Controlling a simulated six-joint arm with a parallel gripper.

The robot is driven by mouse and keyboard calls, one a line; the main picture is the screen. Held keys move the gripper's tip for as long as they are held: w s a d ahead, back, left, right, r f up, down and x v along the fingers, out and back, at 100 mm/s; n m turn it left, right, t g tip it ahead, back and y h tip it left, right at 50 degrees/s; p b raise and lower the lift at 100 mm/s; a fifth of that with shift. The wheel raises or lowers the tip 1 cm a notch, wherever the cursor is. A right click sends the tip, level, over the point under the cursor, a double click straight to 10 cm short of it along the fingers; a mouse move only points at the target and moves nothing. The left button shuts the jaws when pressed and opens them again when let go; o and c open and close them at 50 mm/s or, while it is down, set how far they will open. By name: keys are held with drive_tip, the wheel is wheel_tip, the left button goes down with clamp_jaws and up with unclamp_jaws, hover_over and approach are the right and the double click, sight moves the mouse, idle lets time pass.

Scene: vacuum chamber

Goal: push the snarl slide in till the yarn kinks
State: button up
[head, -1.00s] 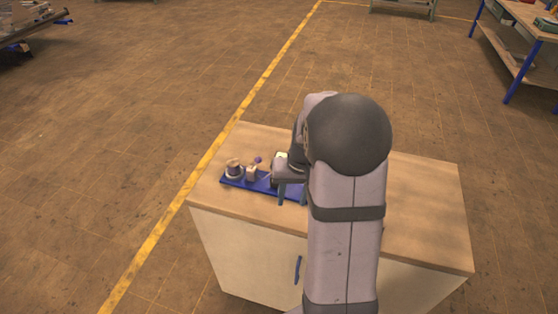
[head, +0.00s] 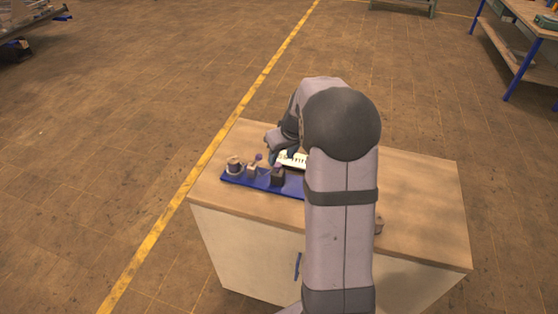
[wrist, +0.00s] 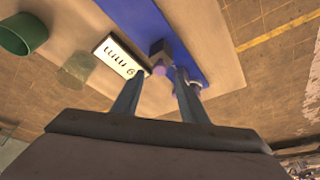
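A long blue base (head: 235,180) lies on the table and also crosses the top of the wrist view (wrist: 135,15). On it stand a pale ringed part (head: 234,166) at the left end, a small pale block with a purple knob (head: 258,158), and a dark block (head: 278,176). I cannot tell for sure which is the snarl slide, and no yarn is clear. My gripper (wrist: 165,72) is open, its two fingers apart. A pinkish knob (wrist: 159,70) and a grey block show between and beyond the fingertips; contact cannot be told. My arm hides the base's right end.
A white plate with black marks (wrist: 118,55) lies beside the base, close to the left finger. A green cup (wrist: 22,33) and a brownish, see-through-looking piece (wrist: 76,70) stand farther left. The table's right part (head: 425,200) is mostly clear.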

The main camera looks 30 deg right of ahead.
sight(278, 164)
drive_tip(key=shift+p+x, duration=0.8)
drive_tip(key=shift+x, duration=1.75)
clamp_jaws()
